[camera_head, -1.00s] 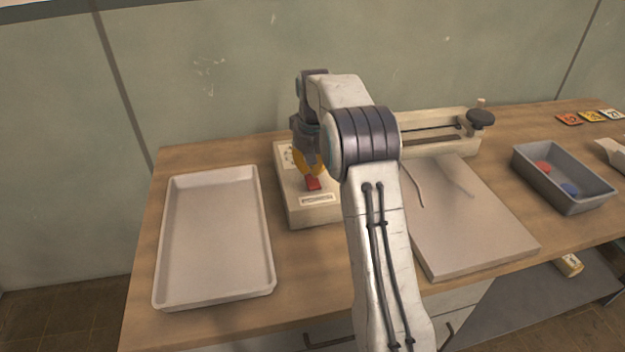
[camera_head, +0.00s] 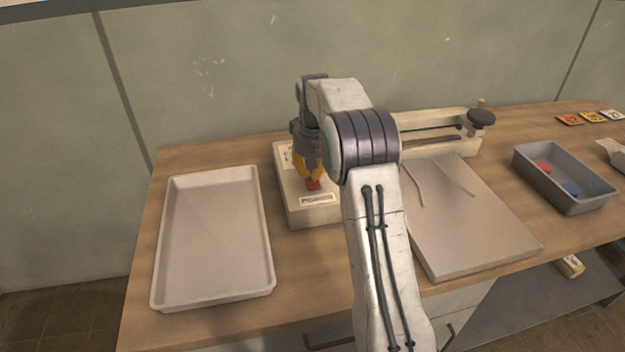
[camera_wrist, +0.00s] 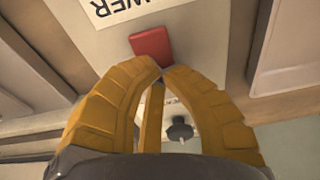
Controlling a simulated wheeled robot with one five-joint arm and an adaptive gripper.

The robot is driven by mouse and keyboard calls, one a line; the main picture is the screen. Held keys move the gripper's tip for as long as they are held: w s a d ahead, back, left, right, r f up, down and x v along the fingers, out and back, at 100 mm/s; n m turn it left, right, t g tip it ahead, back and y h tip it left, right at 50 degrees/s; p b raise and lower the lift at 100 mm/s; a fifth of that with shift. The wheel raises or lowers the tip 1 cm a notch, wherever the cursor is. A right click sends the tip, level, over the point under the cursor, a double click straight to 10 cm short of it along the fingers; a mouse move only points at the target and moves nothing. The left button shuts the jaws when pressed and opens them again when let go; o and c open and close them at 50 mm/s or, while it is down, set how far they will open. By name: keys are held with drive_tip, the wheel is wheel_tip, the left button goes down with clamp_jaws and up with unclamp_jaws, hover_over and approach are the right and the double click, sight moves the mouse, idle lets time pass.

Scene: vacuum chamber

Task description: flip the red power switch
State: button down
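The red power switch (camera_head: 313,184) is a small red lever on a cream box (camera_head: 292,208) with a label reading POWER. In the wrist view the red switch (camera_wrist: 151,46) is just ahead of my fingertips, beside the label. My gripper (camera_head: 311,174) has yellow fingers and points down at the box, right over the switch. In the wrist view its fingertips (camera_wrist: 163,68) are together or nearly so, with nothing seen held between them. The tips are at the switch's near edge; I cannot tell whether they touch it.
A pale empty tray (camera_head: 213,292) lies left of the box. A flat board (camera_head: 478,225) lies to the right, with a cream device with a black knob (camera_head: 481,118) behind it. A grey bin (camera_head: 575,203) holds red and blue items. My arm hides part of the bench.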

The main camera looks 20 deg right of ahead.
drive_tip(key=shift+s+f, duration=0.1)
drive_tip(key=shift+f, duration=0.2)
drive_tip(key=shift+r+p, duration=3.4)
drive_tip(key=shift+r, duration=0.2)
drive_tip(key=shift+s+a+r, duration=0.1)
drive_tip(key=shift+a+r, duration=0.05)
drive_tip(key=shift+r, duration=0.05)
drive_tip(key=s+a+r+n, duration=0.1)
drive_tip(key=s+a+r, duration=0.2)
drive_tip(key=s, duration=0.5)
drive_tip(key=s+a+r+t, duration=0.1)
drive_tip(key=s+a+r, duration=0.25)
drive_tip(key=s, duration=0.45)
drive_tip(key=s+a+r+n, duration=0.1)
drive_tip(key=s+a+r, duration=0.2)
drive_tip(key=s, duration=0.5)
drive_tip(key=s+a+f+t, duration=0.1)
drive_tip(key=s+f, duration=0.3)
drive_tip(key=s, duration=0.6)
drive_tip(key=shift+s+a, duration=0.3)
drive_tip(key=shift+a, duration=0.25)
